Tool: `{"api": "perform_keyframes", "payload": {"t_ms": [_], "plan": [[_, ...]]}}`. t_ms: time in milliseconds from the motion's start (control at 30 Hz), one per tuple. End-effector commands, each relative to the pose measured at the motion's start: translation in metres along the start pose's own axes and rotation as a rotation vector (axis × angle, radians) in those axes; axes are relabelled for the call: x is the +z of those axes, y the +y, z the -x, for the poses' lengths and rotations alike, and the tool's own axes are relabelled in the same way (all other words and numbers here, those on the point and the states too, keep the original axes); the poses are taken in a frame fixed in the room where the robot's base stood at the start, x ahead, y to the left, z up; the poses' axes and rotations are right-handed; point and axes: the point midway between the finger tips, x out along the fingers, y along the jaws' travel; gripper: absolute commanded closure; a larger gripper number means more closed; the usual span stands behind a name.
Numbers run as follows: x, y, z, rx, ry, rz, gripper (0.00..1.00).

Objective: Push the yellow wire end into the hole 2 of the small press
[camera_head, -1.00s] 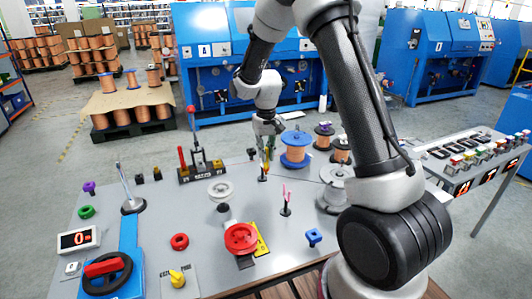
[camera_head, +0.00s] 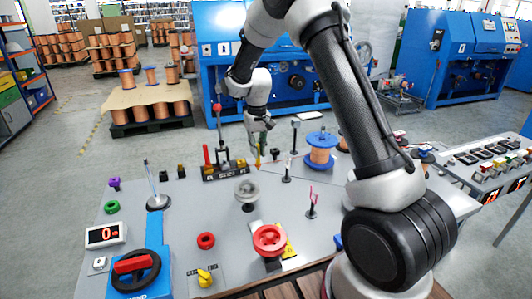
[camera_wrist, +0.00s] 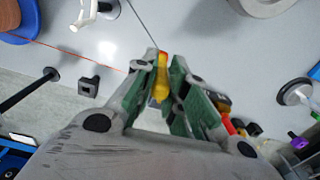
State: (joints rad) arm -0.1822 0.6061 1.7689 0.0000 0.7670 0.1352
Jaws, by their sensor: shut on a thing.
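My gripper (camera_head: 259,143) is shut on the yellow wire end (camera_wrist: 161,80), which points away between the green-lined fingers in the wrist view. A thin dark wire runs from its tip. In the head view the yellow wire end (camera_head: 258,161) hangs below my gripper, just right of the small press (camera_head: 226,172). The press has a black base with white markings, a red upright and a tall lever with a red ball. Its holes are too small to tell apart. In the wrist view the press is largely hidden behind my right finger.
A wire stand (camera_head: 287,172) and a blue-flanged copper spool (camera_head: 321,150) stand right of my gripper. A grey pulley (camera_head: 247,190) and a red wheel (camera_head: 269,240) sit nearer. A black square block (camera_wrist: 89,86) shows left in the wrist view. The front middle table has bare room.

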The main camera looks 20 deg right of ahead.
Motion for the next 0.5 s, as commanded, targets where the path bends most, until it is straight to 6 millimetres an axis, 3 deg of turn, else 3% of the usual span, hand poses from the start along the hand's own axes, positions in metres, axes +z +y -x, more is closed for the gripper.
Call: {"api": "perform_keyframes", "payload": {"t_ms": [167,333,500], "plan": [[-0.035,-0.019,0.012,-0.001,0.004,0.010,1.00],[-0.073,-0.038,0.037,-0.001,0.005,0.003,1.00],[-0.092,-0.043,0.066,-0.001,0.004,-0.024,1.00]]}}
